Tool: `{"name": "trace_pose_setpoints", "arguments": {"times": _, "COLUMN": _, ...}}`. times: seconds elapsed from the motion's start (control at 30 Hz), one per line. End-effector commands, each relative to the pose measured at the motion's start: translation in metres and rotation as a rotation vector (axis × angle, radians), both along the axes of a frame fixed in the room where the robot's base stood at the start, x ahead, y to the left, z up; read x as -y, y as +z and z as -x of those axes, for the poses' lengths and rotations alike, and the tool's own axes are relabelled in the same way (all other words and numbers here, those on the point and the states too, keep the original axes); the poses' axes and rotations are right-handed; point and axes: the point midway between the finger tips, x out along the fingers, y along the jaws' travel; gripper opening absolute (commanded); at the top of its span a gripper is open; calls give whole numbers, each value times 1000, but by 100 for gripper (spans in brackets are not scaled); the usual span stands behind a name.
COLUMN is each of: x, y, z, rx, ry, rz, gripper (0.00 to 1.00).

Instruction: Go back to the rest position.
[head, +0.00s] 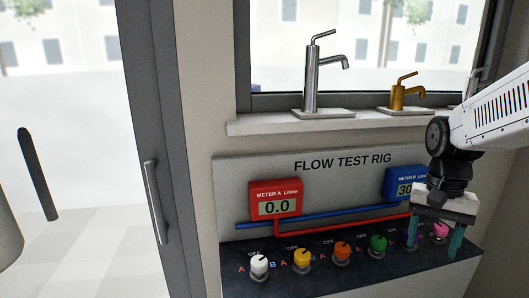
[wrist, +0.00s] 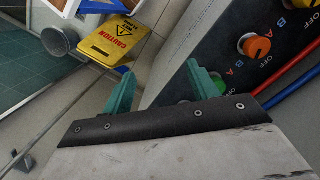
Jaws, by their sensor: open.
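My gripper (head: 436,238) is at the right of the head view, in front of the flow test rig (head: 340,162), near its purple knob (head: 411,240) and pink knob (head: 440,231). In the wrist view my gripper (wrist: 157,88) has its two green fingers spread apart with nothing between them. The fingers partly cover the purple and pink knobs in the head view. In the wrist view the orange knob (wrist: 256,45) lies beyond the right finger, and the green knob (wrist: 219,83) is partly hidden by that finger.
Meter A (head: 276,204) reads 0.0; meter B (head: 405,186) is partly hidden by my arm. Faucets, one chrome (head: 314,75) and one brass (head: 402,93), stand on the sill above. A yellow caution sign (wrist: 112,40) shows in the wrist view. A door (head: 155,130) is at left.

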Motion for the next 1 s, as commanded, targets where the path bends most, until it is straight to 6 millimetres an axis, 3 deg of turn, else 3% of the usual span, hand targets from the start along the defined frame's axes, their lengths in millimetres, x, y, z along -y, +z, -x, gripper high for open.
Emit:
{"name": "trace_pose_setpoints", "arguments": {"times": 0.03, "x": -9, "y": 6, "z": 17, "rx": 10, "ry": 67, "rz": -4, "gripper": 59}}
{"name": "trace_pose_setpoints", "arguments": {"times": 0.2, "x": -31, "y": 16, "z": 68, "rx": 38, "ry": 273, "rz": -15, "gripper": 59}}
{"name": "trace_pose_setpoints", "arguments": {"times": 0.5, "x": -60, "y": 19, "z": 143, "rx": 117, "ry": 514, "rz": -6, "gripper": 59}}
{"name": "trace_pose_setpoints", "arguments": {"times": 0.7, "x": -69, "y": 24, "z": 167, "rx": 191, "ry": 557, "rz": 15, "gripper": 59}}
{"name": "trace_pose_setpoints", "arguments": {"times": 1.0, "x": -74, "y": 32, "z": 170, "rx": 233, "ry": 580, "rz": 25, "gripper": 59}}
